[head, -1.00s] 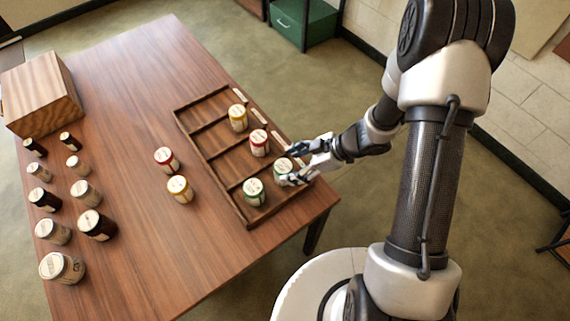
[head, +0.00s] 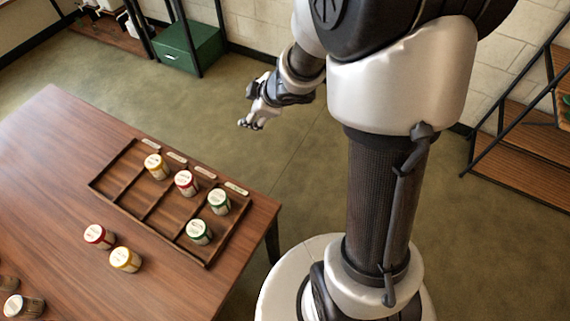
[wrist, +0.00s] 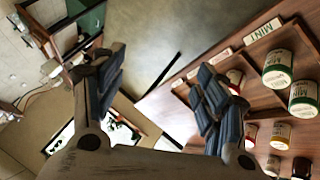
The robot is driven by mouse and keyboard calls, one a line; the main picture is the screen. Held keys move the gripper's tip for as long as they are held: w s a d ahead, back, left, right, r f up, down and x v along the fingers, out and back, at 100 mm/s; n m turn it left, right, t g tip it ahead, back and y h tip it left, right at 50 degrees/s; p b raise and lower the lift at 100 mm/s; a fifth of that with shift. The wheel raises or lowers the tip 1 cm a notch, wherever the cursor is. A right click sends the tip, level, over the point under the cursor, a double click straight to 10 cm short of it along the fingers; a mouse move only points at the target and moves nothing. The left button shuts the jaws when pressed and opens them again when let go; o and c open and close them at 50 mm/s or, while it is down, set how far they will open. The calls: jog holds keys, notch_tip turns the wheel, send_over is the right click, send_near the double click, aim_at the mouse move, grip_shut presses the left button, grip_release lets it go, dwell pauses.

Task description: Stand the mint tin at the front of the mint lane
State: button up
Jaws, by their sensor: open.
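Two green-banded mint tins stand upright in the end lane of the wooden rack (head: 125,165). One mint tin (head: 219,201) is at the label end of that lane; the other green tin (head: 198,232) stands behind it. In the wrist view the MINT label (wrist: 262,31) is beside the lane, with the front mint tin (wrist: 278,68) close to it and the second green tin (wrist: 303,97) beyond. My gripper (head: 248,122) is open and empty, off the rack's label side above the floor; its spread fingers also show in the wrist view (wrist: 160,85).
A yellow tin (head: 155,167) and a red tin (head: 186,183) stand in neighbouring lanes, and the far lane is empty. Another red tin (head: 99,237) and yellow tin (head: 126,259) stand on the table (head: 60,180). Open floor lies around my gripper.

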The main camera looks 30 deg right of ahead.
jog(key=s+d+r+m+h, duration=0.2)
jog(key=s+r+m, duration=0.15)
jog(key=r, duration=0.25)
jog(key=s+d+r+m+h, duration=0.3)
jog(key=s+r, duration=0.1)
jog(key=r, duration=0.2)
jog(key=s+a+r+m+g+y, duration=0.1)
jog(key=s+a, duration=0.4)
jog(key=s, duration=0.5)
jog(key=s+a+m+g+y, duration=0.2)
jog(key=s+a, duration=0.3)
jog(key=s, duration=0.5)
jog(key=shift+s+r+m, duration=0.35)
jog(key=shift+m, duration=0.5)
